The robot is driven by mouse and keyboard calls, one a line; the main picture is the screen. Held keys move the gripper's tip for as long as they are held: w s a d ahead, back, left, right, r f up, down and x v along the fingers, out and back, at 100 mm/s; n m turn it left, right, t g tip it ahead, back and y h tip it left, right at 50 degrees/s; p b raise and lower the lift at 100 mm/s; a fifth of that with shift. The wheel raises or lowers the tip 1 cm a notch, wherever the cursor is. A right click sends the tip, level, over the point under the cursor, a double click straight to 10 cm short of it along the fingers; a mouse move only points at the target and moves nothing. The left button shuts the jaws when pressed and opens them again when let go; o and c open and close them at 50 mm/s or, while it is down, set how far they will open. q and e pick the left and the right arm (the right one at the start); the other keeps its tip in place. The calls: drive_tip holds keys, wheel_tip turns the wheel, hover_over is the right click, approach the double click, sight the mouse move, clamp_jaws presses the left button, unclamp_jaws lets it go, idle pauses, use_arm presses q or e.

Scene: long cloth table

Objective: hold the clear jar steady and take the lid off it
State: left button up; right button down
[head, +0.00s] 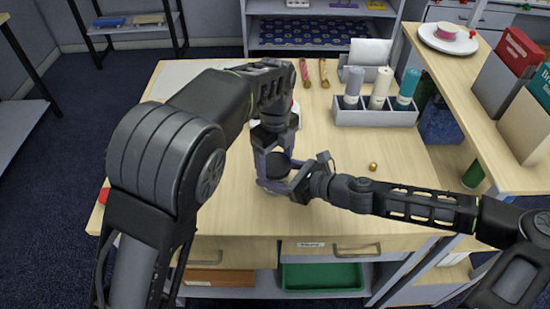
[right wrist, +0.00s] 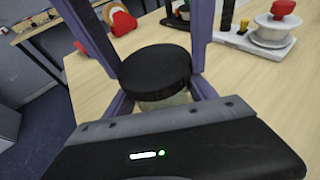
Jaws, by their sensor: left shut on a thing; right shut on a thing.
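The clear jar (right wrist: 165,99) stands on the wooden table with its round black lid (right wrist: 155,68) on top. In the head view the dark lid (head: 279,164) shows between the purple fingers, and the jar's body is mostly hidden by them. My left gripper (head: 270,168) comes down from above, shut on the lid with a finger on either side. My right gripper (head: 284,187) reaches in low from the right, shut on the jar's body. In the right wrist view its fingers (right wrist: 160,98) flank the glass below the lid.
A grey tray (head: 375,118) with several bottles stands behind right. A small gold ball (head: 373,166) lies right of the jar, above my right forearm. A raised side shelf (head: 470,95) bounds the right. Twisted red and gold sticks (head: 324,73) lie at the back. The table's front edge is close.

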use_arm(q)
drive_tip(key=c, duration=0.7)
drive_tip(key=n, duration=0.3)
drive_tip(key=o, duration=1.5)
drive_tip(key=shift+r, duration=0.15)
drive_tip(key=shift+r, duration=2.15)
